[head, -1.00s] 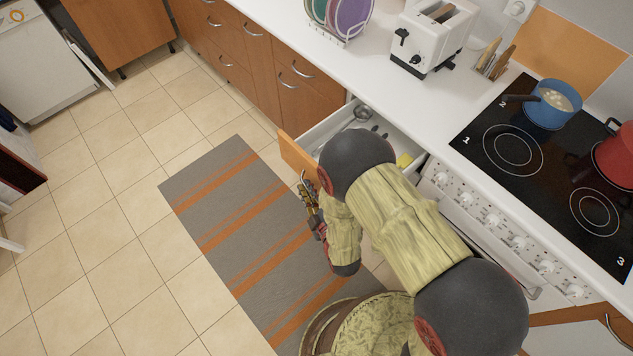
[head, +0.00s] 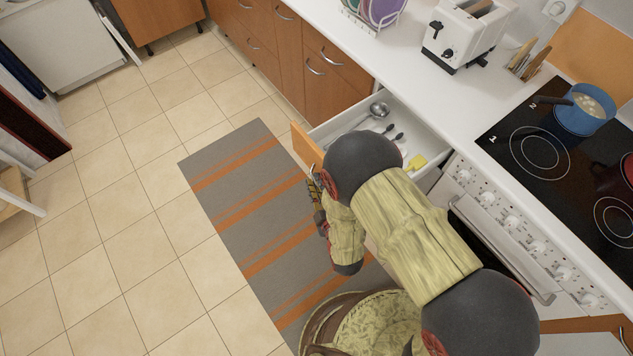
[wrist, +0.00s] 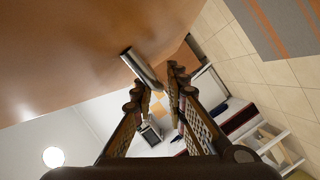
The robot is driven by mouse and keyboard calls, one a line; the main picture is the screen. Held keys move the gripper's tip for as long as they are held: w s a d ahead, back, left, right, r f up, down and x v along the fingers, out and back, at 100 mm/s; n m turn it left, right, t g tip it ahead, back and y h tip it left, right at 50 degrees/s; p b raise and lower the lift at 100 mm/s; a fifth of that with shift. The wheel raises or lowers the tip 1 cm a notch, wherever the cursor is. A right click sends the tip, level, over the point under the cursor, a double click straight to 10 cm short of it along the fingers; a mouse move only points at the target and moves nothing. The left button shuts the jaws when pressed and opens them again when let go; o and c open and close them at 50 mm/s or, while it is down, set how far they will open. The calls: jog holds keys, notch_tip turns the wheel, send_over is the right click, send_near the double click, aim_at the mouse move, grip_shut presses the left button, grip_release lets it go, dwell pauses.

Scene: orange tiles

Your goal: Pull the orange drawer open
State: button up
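The orange drawer (head: 306,147) stands pulled out from under the white counter in the head view. A ladle (head: 378,109), spoons and a yellow item (head: 416,162) lie inside it. My arm covers part of its front. In the wrist view, the drawer's orange front (wrist: 60,50) fills the upper left, with a metal bar handle (wrist: 142,68) on it. My gripper (wrist: 157,84) has its two fingers apart, with the lower end of the handle near and between the fingertips. I cannot tell whether they touch it. In the head view, my gripper (head: 316,186) is partly hidden beside the drawer front.
A striped rug (head: 230,190) covers the tiles before the drawer. The oven with its handle bar (head: 505,250) is right of the drawer. A toaster (head: 465,35) and a blue pot (head: 583,110) stand above. The tiled floor (head: 110,230) at left is clear.

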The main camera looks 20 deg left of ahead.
jog(key=shift+o, duration=1.2)
jog(key=shift+r, duration=0.1)
jog(key=v, duration=0.7)
jog(key=shift+s, duration=0.2)
jog(key=shift+d, duration=0.15)
